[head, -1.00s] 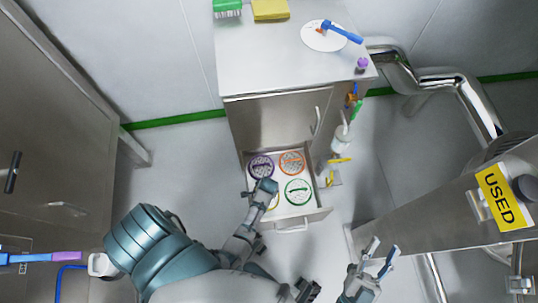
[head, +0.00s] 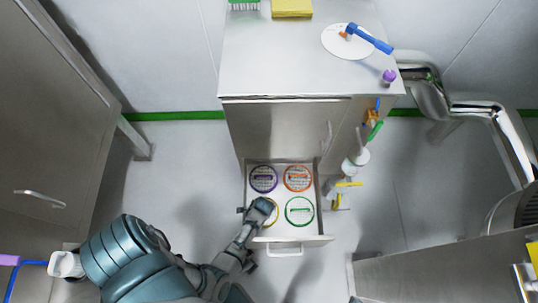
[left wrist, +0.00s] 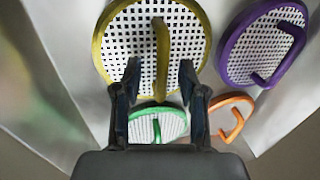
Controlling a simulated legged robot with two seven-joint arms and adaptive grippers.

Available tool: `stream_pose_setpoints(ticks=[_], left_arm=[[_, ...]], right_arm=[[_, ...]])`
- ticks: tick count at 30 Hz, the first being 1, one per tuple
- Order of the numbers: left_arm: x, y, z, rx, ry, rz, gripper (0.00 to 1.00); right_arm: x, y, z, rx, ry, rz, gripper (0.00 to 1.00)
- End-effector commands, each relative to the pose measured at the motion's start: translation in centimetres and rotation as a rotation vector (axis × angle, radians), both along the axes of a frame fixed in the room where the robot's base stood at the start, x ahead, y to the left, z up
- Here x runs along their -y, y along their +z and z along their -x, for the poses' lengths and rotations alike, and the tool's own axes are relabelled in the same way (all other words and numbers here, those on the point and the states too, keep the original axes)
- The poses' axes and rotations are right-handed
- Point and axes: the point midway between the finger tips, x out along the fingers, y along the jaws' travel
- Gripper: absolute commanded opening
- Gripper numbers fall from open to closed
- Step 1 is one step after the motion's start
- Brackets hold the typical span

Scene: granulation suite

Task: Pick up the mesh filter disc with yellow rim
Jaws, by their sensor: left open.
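The mesh filter disc with yellow rim (left wrist: 122,42) fills the upper middle of the left wrist view, with a yellow handle across its mesh. In the head view only a bit of its rim (head: 275,214) shows, as my left gripper (head: 262,207) covers the rest. The disc lies in the near left of the open drawer (head: 312,239). In the left wrist view my left gripper (left wrist: 160,78) is open, its fingertips on either side of the lower part of the handle. My right gripper is out of view.
The drawer also holds a purple disc (head: 263,179), an orange disc (head: 298,178) and a green disc (head: 299,211). The steel cabinet (head: 280,130) stands above the drawer. Bottles and brushes (head: 356,160) hang at its right side.

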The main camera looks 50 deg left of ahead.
Motion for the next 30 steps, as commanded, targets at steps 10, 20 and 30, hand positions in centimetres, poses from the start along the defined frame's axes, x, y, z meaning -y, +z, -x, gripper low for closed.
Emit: stream_pose_setpoints(ticks=[10,20,30], left_arm=[[0.0,-0.1,-0.2,0.005,0.0,0.0,0.21],[0.0,-0.1,-0.2,0.004,0.0,0.0,0.0],[0.0,1.1,-0.4,0.009,0.0,-0.001,0.0]], right_arm=[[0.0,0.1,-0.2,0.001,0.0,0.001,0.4],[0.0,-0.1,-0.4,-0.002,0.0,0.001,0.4],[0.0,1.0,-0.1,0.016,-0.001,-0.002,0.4]])
